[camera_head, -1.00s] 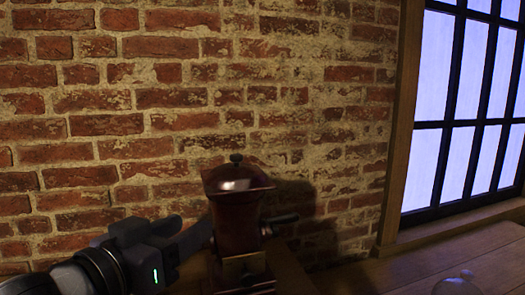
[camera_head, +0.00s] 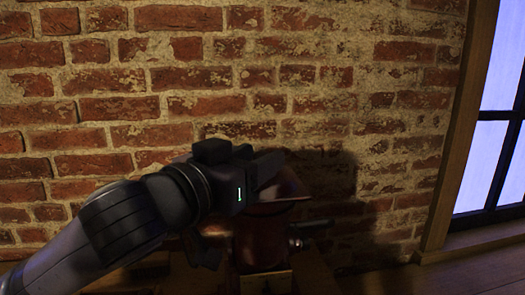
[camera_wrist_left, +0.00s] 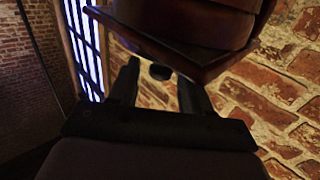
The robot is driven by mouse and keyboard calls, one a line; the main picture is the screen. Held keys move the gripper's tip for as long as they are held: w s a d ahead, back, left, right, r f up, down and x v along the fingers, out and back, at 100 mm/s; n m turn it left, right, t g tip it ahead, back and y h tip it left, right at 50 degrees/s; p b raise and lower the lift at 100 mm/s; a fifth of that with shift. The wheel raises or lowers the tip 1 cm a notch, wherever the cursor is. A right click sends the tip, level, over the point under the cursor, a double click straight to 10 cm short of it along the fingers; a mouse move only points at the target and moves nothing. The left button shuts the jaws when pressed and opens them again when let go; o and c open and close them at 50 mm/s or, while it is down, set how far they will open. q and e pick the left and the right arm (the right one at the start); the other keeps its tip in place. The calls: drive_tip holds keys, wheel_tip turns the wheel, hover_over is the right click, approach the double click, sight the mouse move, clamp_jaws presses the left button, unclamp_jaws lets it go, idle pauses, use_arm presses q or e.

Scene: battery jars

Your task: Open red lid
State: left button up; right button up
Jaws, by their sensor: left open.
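The dark red jar (camera_head: 263,243) stands against the brick wall in the head view, partly behind my left arm. Its red square lid (camera_head: 290,187) shows just past my gripper; the knob is hidden there. My left gripper (camera_head: 268,172) is at the lid's height, over its left part. In the left wrist view the jar appears upside down at the top, with the lid (camera_wrist_left: 182,62) and its small dark knob (camera_wrist_left: 160,72). The knob appears between the two open fingers, with gaps on both sides. My right gripper is out of view.
The brick wall (camera_head: 330,80) is close behind the jar. A dark handle-like part (camera_head: 312,224) sticks out at the jar's right. A wooden surface (camera_head: 470,272) lies clear at the right, below the barred window (camera_head: 490,150).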

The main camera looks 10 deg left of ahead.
use_arm(q)
drive_tip(key=shift+x, duration=0.95)
clamp_jaws()
